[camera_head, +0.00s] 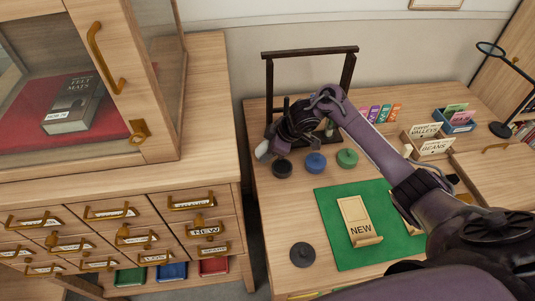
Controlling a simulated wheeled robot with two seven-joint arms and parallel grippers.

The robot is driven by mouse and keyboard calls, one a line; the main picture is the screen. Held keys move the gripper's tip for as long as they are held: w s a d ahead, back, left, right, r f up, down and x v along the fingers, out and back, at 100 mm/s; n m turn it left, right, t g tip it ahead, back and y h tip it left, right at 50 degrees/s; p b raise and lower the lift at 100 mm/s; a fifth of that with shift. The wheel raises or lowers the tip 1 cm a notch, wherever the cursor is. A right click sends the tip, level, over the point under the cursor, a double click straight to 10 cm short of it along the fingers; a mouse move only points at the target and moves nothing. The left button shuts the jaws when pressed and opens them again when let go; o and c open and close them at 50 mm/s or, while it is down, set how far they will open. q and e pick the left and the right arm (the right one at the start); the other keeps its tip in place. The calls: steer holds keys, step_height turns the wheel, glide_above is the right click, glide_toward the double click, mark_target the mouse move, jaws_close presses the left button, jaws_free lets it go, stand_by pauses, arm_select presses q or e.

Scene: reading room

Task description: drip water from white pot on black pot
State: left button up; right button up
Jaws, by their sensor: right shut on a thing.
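My right arm reaches in from the right across the table, and its dark gripper (270,144) is above and just behind the black pot. It is shut on a small white thing, which looks like the white pot (262,151) and is tilted and partly hidden by the fingers. The small round black pot (282,169) stands on the table just below and to the right of it. I cannot see any water or whether the two touch. My left gripper is not in view.
A blue pot (316,162) and a green pot (347,158) stand right of the black pot. A dark frame (310,52) rises behind. A green mat (335,225) holds a wooden stand marked NEW (357,220). A dark disc (303,255) lies in front. A cabinet (205,110) stands left.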

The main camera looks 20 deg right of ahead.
steer(key=shift+t+y+b, duration=0.6)
steer(key=shift+b, duration=0.7)
steer(key=t+y+b, duration=0.1)
steer(key=b, duration=0.2)
steer(key=shift+s+d+r, duration=0.1)
steer(key=shift+s+d, duration=0.05)
steer(key=shift+s+d+r+t+y+b, duration=0.2)
steer(key=shift+r+t+y+b, duration=0.35)
steer(key=shift+t+y+b, duration=0.3)
steer(key=shift+r+t+y, duration=0.25)
steer(key=shift+r+y, duration=0.05)
steer(key=shift+y, duration=0.05)
